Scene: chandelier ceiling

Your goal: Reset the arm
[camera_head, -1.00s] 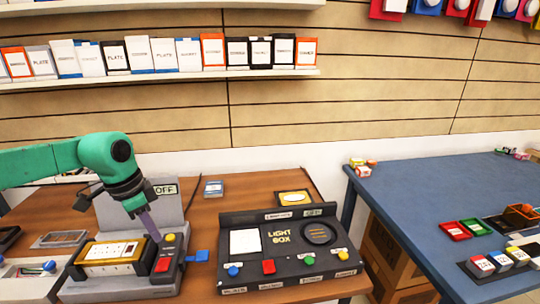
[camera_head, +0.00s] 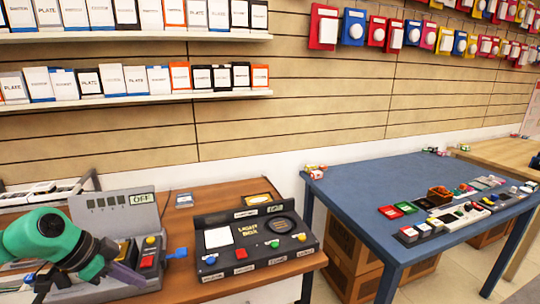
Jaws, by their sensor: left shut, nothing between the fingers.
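My left arm is green and comes in from the lower left. Its left gripper (camera_head: 126,275) is dark, shut and empty, and its purple-grey fingers point to the right. It is in front of a grey device (camera_head: 118,203) with an "OFF" sign (camera_head: 143,198), a red button (camera_head: 147,262) and a yellow button (camera_head: 151,240). Whether the fingers touch the device I cannot tell. The arm hides much of the device's left part. My right gripper is not in view.
A black light box (camera_head: 262,258) with coloured buttons stands on the brown wooden table (camera_head: 190,290). A blue table (camera_head: 350,184) with small boxes and trays is at the right. Shelves (camera_head: 130,97) of boxed items hang on the wall. There is a gap between the tables.

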